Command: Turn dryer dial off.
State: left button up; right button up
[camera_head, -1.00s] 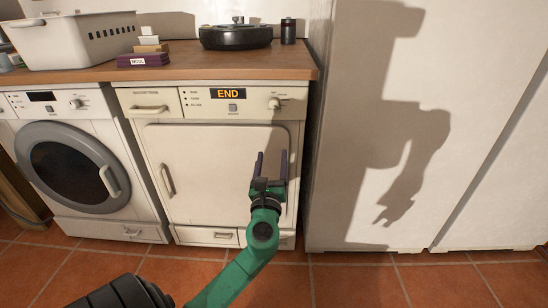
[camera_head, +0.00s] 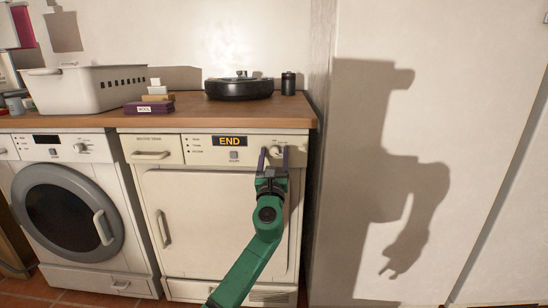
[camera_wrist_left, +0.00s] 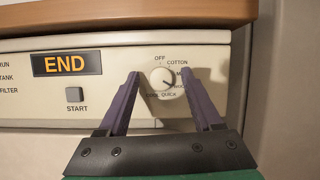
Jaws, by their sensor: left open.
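The dryer (camera_head: 209,220) is the white machine on the right, under the wooden counter. Its round white dial (camera_head: 275,151) is at the right of the control panel and shows larger in the left wrist view (camera_wrist_left: 162,78). "OFF" is printed above the dial; its dark mark appears to point to the lower right, away from "OFF". My left gripper (camera_head: 274,157) is open in front of the dial. In the wrist view its two purple fingers lie left and right of the dial, with gaps; I cannot tell how deep they reach. My right gripper is out of view.
The dryer display (camera_head: 229,141) reads "END", with a start button (camera_wrist_left: 74,94) below it. The counter edge (camera_head: 200,121) juts out just above the panel. A washing machine (camera_head: 70,205) stands at left. A pale wall panel (camera_head: 430,130) is at right.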

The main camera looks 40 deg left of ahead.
pick_arm(q)
grip_shut()
jog(key=shift+f+n, duration=0.1)
jog(key=shift+n, duration=0.2)
